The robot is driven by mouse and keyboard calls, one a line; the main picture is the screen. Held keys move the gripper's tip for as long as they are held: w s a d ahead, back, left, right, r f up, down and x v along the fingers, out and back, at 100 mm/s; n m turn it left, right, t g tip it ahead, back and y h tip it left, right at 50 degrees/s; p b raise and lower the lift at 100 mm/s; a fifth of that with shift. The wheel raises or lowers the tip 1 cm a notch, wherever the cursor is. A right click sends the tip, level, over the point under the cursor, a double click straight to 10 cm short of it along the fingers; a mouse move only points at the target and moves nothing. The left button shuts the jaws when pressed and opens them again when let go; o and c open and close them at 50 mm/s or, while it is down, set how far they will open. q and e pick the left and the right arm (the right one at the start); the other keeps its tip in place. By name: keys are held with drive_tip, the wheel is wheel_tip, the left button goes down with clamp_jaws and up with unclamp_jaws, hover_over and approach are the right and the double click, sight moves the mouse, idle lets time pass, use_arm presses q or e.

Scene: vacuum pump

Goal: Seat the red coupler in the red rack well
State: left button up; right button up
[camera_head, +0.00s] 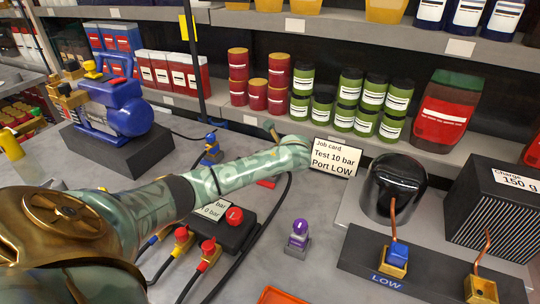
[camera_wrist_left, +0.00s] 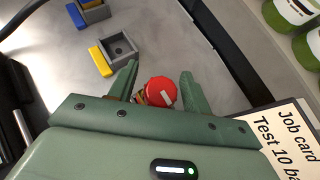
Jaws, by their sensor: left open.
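The red coupler (camera_wrist_left: 162,91) shows in the left wrist view as a round red cap with a pale mark and some brass beside it. My left gripper (camera_wrist_left: 157,82) is open, with one finger on each side of the coupler and visible gaps. In the head view my forearm and wrist hide the coupler and most of the gripper. A red tab (camera_head: 268,182) shows just below my wrist there, apparently part of the red rack well; its socket is hidden. Whether the coupler is seated in it cannot be told. My right gripper is not in view.
An empty grey well with a yellow tab (camera_wrist_left: 121,48) stands near the gripper. A blue coupler (camera_head: 210,142) stands farther left, a purple coupler (camera_head: 299,228) nearer the front. The job card (camera_head: 334,158) is close right of my wrist. Hoses cross the bench in front.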

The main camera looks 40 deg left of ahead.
use_arm(q)
drive_tip(key=p+v, duration=0.6)
drive_tip(key=v, duration=0.6)
drive_tip(key=shift+w+r, duration=0.1)
